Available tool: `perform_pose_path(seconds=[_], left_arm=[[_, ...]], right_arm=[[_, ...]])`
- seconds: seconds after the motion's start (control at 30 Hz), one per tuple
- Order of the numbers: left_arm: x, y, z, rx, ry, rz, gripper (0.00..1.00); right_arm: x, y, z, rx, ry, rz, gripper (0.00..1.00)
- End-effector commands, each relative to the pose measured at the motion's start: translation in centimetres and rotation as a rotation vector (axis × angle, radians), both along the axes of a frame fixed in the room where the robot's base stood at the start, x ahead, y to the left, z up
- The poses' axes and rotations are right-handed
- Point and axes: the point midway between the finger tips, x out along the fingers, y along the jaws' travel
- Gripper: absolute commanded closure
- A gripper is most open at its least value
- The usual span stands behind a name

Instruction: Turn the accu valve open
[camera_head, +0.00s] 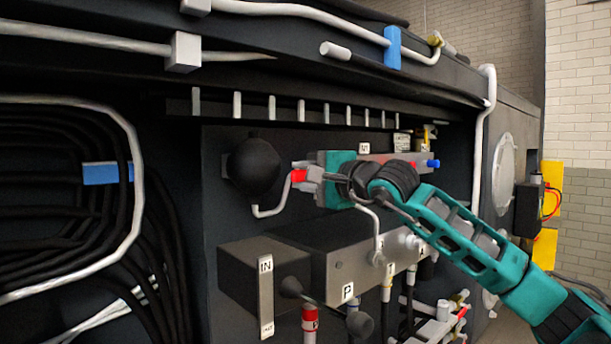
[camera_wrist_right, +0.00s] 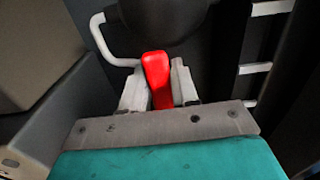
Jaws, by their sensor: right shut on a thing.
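The accu valve shows as a red handle (camera_head: 299,176) just right of a black ball-shaped accumulator (camera_head: 253,166), with a bent white pipe below it. My right gripper (camera_head: 308,178) reaches in from the right and is at the handle. In the right wrist view the red handle (camera_wrist_right: 157,78) stands between the two pale fingers of my right gripper (camera_wrist_right: 158,90), which are shut on it. The valve body is largely hidden behind the gripper and arm. My left gripper is not in view.
Below is a grey block with an IN label (camera_head: 266,285) and a black knob (camera_head: 361,325). A blue-tipped fitting (camera_head: 433,163) sits right of the wrist. Black hoses (camera_head: 75,200) fill the left side. White pipes run along the top.

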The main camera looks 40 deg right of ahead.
Motion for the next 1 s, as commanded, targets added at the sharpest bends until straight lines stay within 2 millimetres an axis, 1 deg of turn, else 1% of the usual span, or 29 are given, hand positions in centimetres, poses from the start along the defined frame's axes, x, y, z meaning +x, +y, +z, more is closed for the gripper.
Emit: perform_pose_path(seconds=[0.43, 0.47, 0.6, 0.67, 0.7, 0.9, 1.0], left_arm=[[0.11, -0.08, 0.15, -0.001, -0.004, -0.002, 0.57], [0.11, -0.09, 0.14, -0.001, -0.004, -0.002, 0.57], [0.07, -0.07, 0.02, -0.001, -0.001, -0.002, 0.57], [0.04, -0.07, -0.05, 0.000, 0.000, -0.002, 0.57], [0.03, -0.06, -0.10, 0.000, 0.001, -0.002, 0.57], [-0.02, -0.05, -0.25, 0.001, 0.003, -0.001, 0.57], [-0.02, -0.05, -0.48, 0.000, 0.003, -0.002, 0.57]], right_arm=[[0.03, 0.06, -0.31, -0.018, 0.003, 0.000, 1.00], [0.03, 0.06, -0.32, -0.018, 0.003, 0.000, 0.70], [0.03, 0.05, -0.29, -0.016, 0.003, 0.000, 0.57], [0.03, 0.04, -0.25, -0.015, 0.003, 0.000, 0.51], [0.03, 0.04, -0.23, -0.015, 0.002, 0.000, 0.50], [-0.02, 0.02, -0.18, -0.013, 0.001, 0.000, 0.50], [-0.39, -0.08, -0.26, -0.013, 0.000, -0.001, 0.50]])
